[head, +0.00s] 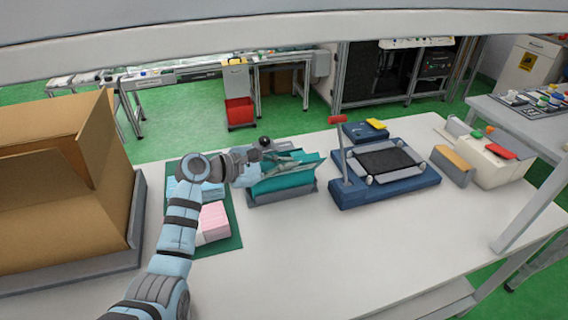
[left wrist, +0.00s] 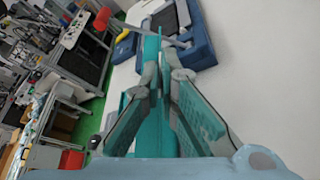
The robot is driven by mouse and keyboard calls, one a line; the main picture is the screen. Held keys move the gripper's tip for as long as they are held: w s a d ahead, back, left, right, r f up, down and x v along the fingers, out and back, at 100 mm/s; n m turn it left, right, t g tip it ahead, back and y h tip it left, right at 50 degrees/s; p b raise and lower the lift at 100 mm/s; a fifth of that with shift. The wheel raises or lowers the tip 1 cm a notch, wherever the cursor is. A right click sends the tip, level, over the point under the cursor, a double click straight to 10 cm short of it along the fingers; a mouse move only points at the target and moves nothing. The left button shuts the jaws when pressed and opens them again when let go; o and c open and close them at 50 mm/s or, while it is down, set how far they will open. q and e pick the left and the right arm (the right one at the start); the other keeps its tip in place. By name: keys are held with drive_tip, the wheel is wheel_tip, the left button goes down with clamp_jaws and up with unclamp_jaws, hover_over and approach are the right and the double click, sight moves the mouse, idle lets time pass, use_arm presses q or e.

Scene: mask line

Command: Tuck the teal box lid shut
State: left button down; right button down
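The teal box (head: 292,185) stands upright on the white table near the middle of the head view, in a grey holder. Its upper panels slope up behind and beside my gripper; which one is the lid is hard to tell. My left gripper (head: 284,160) is over the box, its fingers pointing right along the top. In the left wrist view my gripper (left wrist: 165,78) has a thin upright teal panel (left wrist: 152,50) between or just beyond its fingertips. Whether the fingers press on it cannot be told. My right gripper is not in view.
A large cardboard box (head: 50,200) stands at left. A green mat (head: 228,238) with blue and pink packs lies left of the teal box. A blue fixture (head: 385,190) with a red-topped post stands close to its right. The front right table is clear.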

use_arm(q)
drive_tip(key=shift+w+a+r+p, duration=0.1)
drive_tip(key=shift+w+r+p, duration=0.1)
drive_tip(key=shift+p, duration=0.1)
idle(0.7)
drive_tip(key=shift+w+a+r+n+g+p, duration=0.3)
drive_tip(key=shift+w+r+n+p, duration=0.3)
drive_tip(key=shift+p, duration=0.4)
drive_tip(key=shift+w+a+r+n+g, duration=0.1)
drive_tip(key=shift+w+a+n+g, duration=0.1)
drive_tip(key=shift+w, duration=0.2)
drive_tip(key=shift+w+a+n+g, duration=0.1)
drive_tip(key=shift+w+n, duration=0.1)
drive_tip(key=shift+w, duration=0.15)
drive_tip(key=shift+w+a, duration=0.15)
drive_tip(key=shift+w, duration=0.2)
drive_tip(key=w+b, duration=0.1)
drive_tip(key=b, duration=0.1)
drive_tip(key=w+a+b, duration=0.1)
drive_tip(key=b, duration=0.2)
drive_tip(key=w+b, duration=0.1)
drive_tip(key=b, duration=0.2)
drive_tip(key=shift+w+a+r, duration=0.2)
drive_tip(key=shift+a+r, duration=0.05)
drive_tip(key=shift+r, duration=0.1)
